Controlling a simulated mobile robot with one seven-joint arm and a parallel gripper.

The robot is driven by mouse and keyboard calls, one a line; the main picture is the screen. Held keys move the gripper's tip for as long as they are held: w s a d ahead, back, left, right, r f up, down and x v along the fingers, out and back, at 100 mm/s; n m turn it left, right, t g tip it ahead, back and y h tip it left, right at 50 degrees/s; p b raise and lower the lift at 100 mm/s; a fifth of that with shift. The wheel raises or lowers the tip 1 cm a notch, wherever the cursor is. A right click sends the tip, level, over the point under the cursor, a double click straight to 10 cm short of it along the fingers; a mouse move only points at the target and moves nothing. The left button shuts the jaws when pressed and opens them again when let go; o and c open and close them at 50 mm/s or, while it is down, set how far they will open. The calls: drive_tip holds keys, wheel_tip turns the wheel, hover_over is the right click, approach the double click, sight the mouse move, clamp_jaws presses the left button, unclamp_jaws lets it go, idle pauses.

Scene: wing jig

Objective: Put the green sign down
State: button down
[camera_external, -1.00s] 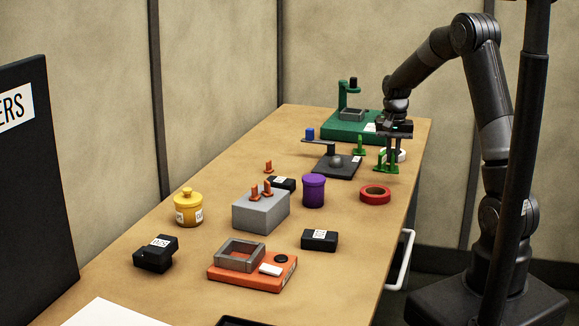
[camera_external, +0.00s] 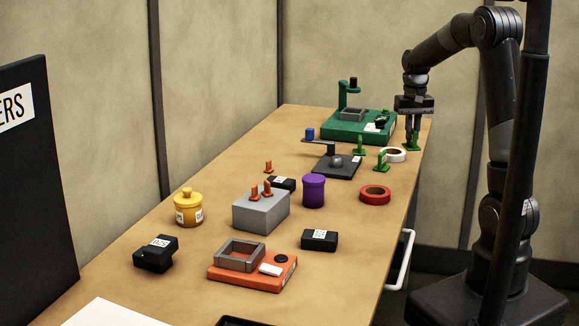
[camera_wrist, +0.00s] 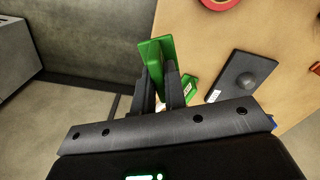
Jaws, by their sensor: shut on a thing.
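My gripper (camera_external: 414,128) is at the far right of the table, shut on a green sign (camera_external: 414,141). In the wrist view the held green sign (camera_wrist: 155,52) sticks out past the fingers. It hangs near the table's right edge; whether it touches the table top is unclear. Another green sign (camera_external: 360,146) stands left of my gripper, beside the dark plate.
The table's (camera_external: 330,270) right edge is close to my gripper. The green fixture (camera_external: 345,128) stands just left of it. The dark plate with a dome (camera_external: 337,166) and the red ring (camera_external: 375,194) lie nearer the camera.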

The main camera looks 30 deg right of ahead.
drive_tip(key=w+a+r+n, duration=0.2)
drive_tip(key=a+r+n, duration=0.2)
drive_tip(key=a+n, duration=0.55)
drive_tip(key=n, duration=0.3)
hover_over(314, 177)
wheel_tip(314, 177, down, 4)
drive_tip(key=shift+s+d+f, duration=0.1)
drive_tip(key=shift+a+f, duration=0.2)
drive_tip(key=shift+f, duration=1.85)
drive_tip(key=shift+f, duration=0.15)
drive_tip(key=c, duration=1.5)
unclamp_jaws()
